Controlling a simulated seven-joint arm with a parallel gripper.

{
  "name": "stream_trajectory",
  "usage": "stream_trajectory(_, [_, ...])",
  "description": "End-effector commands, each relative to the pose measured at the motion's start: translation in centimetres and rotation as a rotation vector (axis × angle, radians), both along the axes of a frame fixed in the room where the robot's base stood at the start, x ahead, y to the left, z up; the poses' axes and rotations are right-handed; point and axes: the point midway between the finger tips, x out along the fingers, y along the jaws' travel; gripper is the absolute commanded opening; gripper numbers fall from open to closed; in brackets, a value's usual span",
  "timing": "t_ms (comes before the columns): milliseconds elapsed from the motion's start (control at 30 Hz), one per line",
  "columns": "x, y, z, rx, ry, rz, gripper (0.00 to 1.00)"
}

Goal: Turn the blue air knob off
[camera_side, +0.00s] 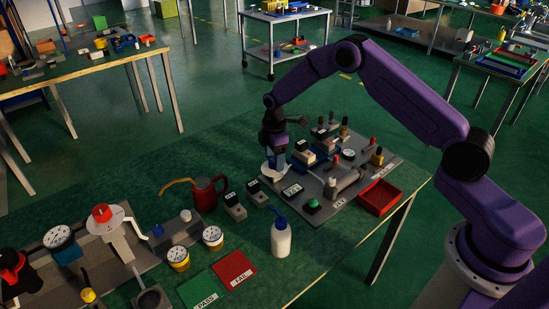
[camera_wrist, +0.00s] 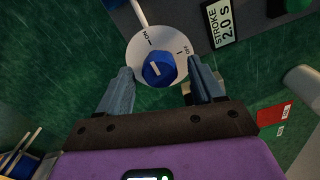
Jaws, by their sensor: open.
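The blue air knob (camera_wrist: 158,70) sits on a round white dial plate (camera_wrist: 178,42) marked ON and OFF. A short white line on the knob's top leans toward the upper left, nearer the ON side. My gripper (camera_wrist: 161,67) is open, one finger on each side of the knob, with visible gaps, so the fingers do not appear to touch it. In the side view, my gripper (camera_side: 275,158) is low over the white dial plate (camera_side: 273,172) at the near-left edge of the press panel. The knob itself is hidden there.
A STROKE 2.0 S display (camera_wrist: 222,22) lies close beside the dial. The panel holds a green button (camera_side: 312,205) and several levers. A red tray (camera_side: 380,197), a white bottle (camera_side: 281,240) and a red oil can (camera_side: 203,196) stand nearby.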

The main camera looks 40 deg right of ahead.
Motion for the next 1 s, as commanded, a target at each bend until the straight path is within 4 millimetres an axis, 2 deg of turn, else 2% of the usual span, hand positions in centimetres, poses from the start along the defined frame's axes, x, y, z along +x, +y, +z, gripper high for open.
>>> stream_trajectory(367, [0.04,-0.01,-0.48,0.0,-0.002,0.0,0.67])
stream_trajectory(533, [0.04,-0.02,-0.47,0.001,-0.001,0.0,0.11])
stream_trajectory(800, [0.03,-0.03,-0.46,0.0,-0.001,-0.015,0.11])
stream_trajectory(1000, [0.04,0.0,-0.44,0.001,-0.001,-0.089,0.11])
